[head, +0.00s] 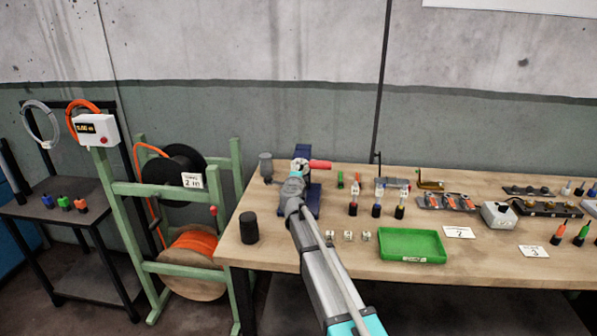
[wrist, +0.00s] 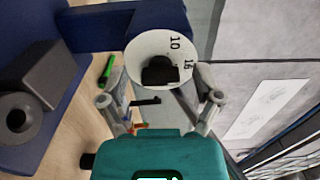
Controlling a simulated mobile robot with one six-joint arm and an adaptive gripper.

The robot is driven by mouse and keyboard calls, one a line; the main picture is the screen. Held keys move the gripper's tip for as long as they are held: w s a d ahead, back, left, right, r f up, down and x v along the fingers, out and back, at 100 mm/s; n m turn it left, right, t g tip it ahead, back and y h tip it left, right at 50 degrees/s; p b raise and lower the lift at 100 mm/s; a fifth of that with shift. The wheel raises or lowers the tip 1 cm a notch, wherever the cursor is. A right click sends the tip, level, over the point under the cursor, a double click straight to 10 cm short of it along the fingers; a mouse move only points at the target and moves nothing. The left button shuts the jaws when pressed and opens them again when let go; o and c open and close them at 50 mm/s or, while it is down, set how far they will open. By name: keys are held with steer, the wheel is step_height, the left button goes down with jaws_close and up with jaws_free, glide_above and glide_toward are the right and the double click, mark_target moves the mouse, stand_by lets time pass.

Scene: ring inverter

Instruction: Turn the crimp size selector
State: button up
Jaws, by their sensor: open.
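The crimp size selector shows in the wrist view as a white round dial (wrist: 150,48) marked 10 and 16, with a black knob (wrist: 160,70) at its middle. It is on the blue crimping machine (wrist: 110,28). In the head view the blue machine (head: 303,152) stands at the back left of the bench. My gripper (wrist: 160,92) is open, with one finger on each side below the dial, and the knob lies between and ahead of them. I cannot tell whether any finger touches the dial. In the head view my gripper (head: 297,180) is in front of the machine and hides part of it.
A red handle (head: 321,165) sticks out right of the machine. A grey cylinder (head: 266,166) and a black cylinder (head: 249,228) stand to its left. A green tray (head: 412,244) and several small parts lie to the right.

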steer(key=shift+s, duration=0.15)
steer(key=s, duration=1.1)
steer(key=shift+s+a, duration=0.2)
steer(key=shift+s, duration=0.15)
steer(key=s+d+f+n+g+y+p, duration=0.1)
steer(key=s+d+f+n+g+y, duration=0.1)
steer(key=s+n, duration=0.3)
steer(key=s+d+f+n+g+y+p, duration=0.2)
steer(key=s+d+f+n+g, duration=0.1)
steer(key=s+d+n+g, duration=0.2)
steer(key=s+d+f+n+g+y+p, duration=0.2)
steer(key=s+d+f+n+g, duration=0.1)
steer(key=n, duration=0.5)
steer(key=shift+s+d+g, duration=0.3)
steer(key=shift+s, duration=0.25)
steer(key=shift+s+d+g, duration=0.3)
steer(key=shift+s, duration=0.2)
steer(key=s+d+f+g+h+p, duration=0.2)
steer(key=s+d+g+h, duration=0.3)
steer(key=s+d, duration=0.9)
steer(key=shift+s+d+f+g, duration=0.2)
steer(key=shift+d+f+g, duration=0.4)
steer(key=shift+g, duration=0.3)
